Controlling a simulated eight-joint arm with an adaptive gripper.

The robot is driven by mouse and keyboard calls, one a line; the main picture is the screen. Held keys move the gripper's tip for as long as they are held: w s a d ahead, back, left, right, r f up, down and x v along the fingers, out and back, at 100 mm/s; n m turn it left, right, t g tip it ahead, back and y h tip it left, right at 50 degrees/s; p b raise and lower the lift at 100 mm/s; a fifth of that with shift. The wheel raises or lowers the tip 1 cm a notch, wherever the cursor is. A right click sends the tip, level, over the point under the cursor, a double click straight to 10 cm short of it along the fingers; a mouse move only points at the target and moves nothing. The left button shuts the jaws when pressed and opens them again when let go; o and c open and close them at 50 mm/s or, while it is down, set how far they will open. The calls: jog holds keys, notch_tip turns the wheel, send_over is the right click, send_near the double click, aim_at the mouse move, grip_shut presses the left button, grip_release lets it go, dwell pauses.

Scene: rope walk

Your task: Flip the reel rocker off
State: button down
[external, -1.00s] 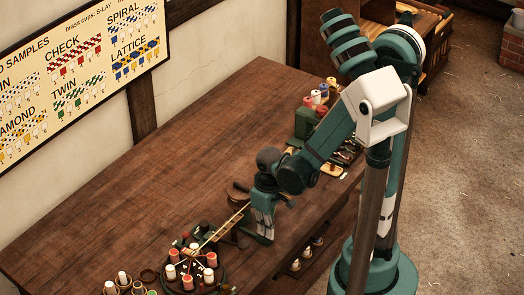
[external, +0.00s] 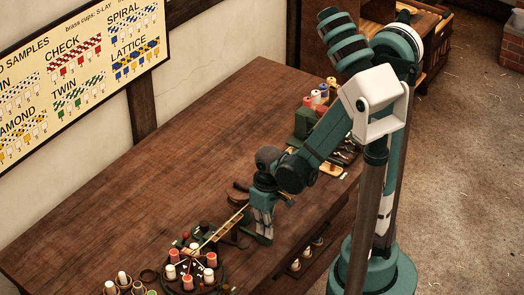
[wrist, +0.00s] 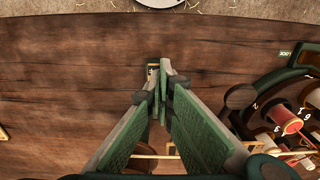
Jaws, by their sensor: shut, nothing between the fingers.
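The small fitting with brass and dark parts (wrist: 153,72) lies just past my fingertips in the wrist view. It may be the reel rocker, but it is too small and too covered to tell which way it is tipped. My gripper (wrist: 162,88) has its green fingers brought together at the tips, with nothing seen between them. In the external view my gripper (external: 260,239) points down at the bench near its front edge, right of the braiding disc. No rocker can be made out there; my gripper may hide it.
The round braiding disc with upright spools (external: 190,284) stands at the near end of the bench (external: 150,185). It also shows at the right of the wrist view (wrist: 292,122). Colored spools (external: 318,95) stand farther back. The middle of the bench is clear.

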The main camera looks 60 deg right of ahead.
jog(key=shift+w+r+p, duration=0.1)
jog(key=shift+r+p, duration=0.25)
jog(key=shift+r, duration=0.15)
jog(key=r+p, duration=0.2)
jog(key=r, duration=0.1)
jog(key=shift+s+r+p, duration=0.2)
jog(key=shift+s+p, duration=0.1)
jog(key=shift+s, duration=0.1)
notch_tip(320, 180, up, 10)
jog(key=p, duration=0.2)
jog(key=shift+s+f, duration=0.15)
jog(key=shift+f, duration=0.1)
jog(key=w+r+t, duration=0.2)
jog(key=r+t, duration=0.1)
jog(key=r, duration=0.4)
jog(key=w+r+t+b, duration=0.1)
jog(key=w+r+t, duration=0.1)
jog(key=r, duration=0.5)
jog(key=shift+d+r+t, duration=0.35)
jog(key=shift+d+t, duration=0.05)
jog(key=shift+t, duration=0.5)
dwell(1.2)
